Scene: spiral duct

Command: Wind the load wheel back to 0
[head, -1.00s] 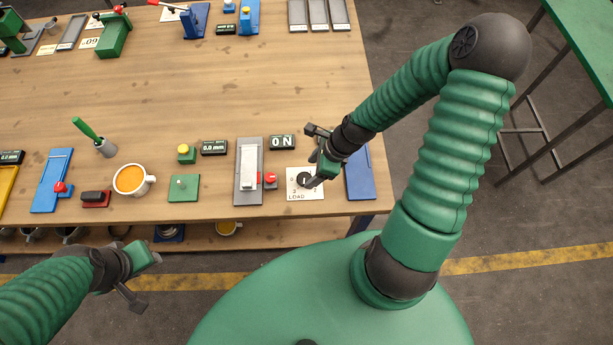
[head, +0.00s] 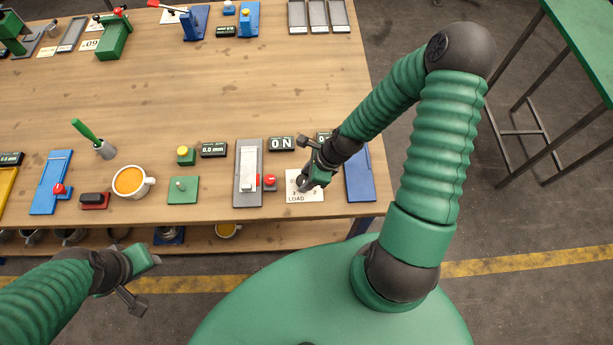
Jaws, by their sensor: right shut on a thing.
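The load wheel's white plate (head: 312,196), marked LOAD, lies near the table's front edge. My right gripper (head: 304,186) is over the plate, shut on the small dark wheel, which it mostly hides along with part of the dial marks. The wheel's pointer position cannot be read. A dark display (head: 282,143) behind the plate reads 0 N. My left gripper (head: 150,260) hangs in front of the table at lower left, away from everything; its jaw gap cannot be made out.
Left of the plate are a grey slide fixture (head: 243,198) and a red button (head: 269,180). A blue plate (head: 360,182) lies to the right, and another display (head: 323,137) is partly behind my arm. A mug (head: 129,182) stands farther left. The table's middle is clear.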

